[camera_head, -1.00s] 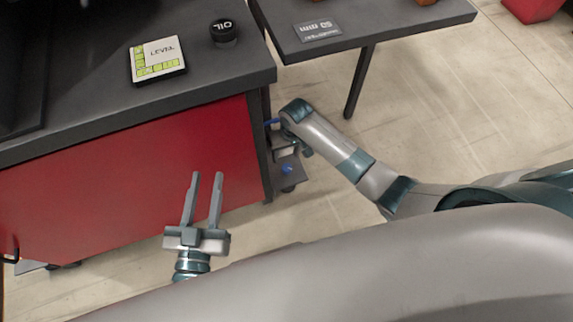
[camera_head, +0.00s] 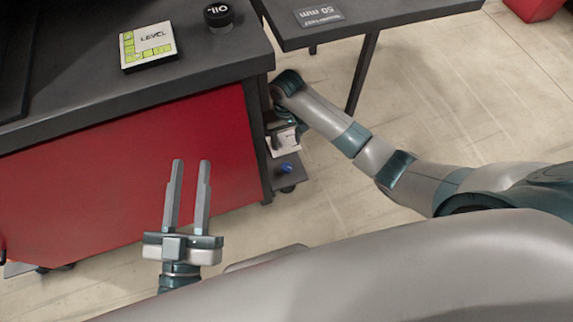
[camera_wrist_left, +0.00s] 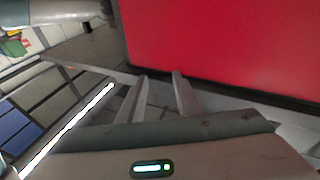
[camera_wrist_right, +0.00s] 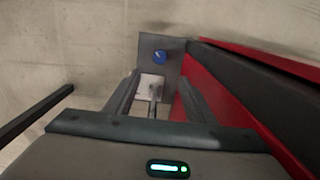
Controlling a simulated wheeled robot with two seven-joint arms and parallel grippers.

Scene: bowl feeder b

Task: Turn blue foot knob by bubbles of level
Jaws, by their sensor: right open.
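The blue foot knob (camera_head: 286,168) sits on a dark bracket low at the right end of the red cabinet. It also shows in the right wrist view (camera_wrist_right: 159,57), beyond my fingertips. My right gripper (camera_wrist_right: 157,88) points down at the bracket, open. A pale plate and a thin rod show between its fingers; the knob is not between them. In the head view the right arm's end partly hides the bracket. The level (camera_head: 148,46), a white and yellow-green square, lies on the cabinet top; its bubbles are too small to read. My left gripper (camera_head: 191,163) is open and empty before the red panel.
A black OIL cap (camera_head: 218,16) stands beside the level. The red cabinet panel (camera_wrist_right: 240,115) runs close beside the right gripper.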

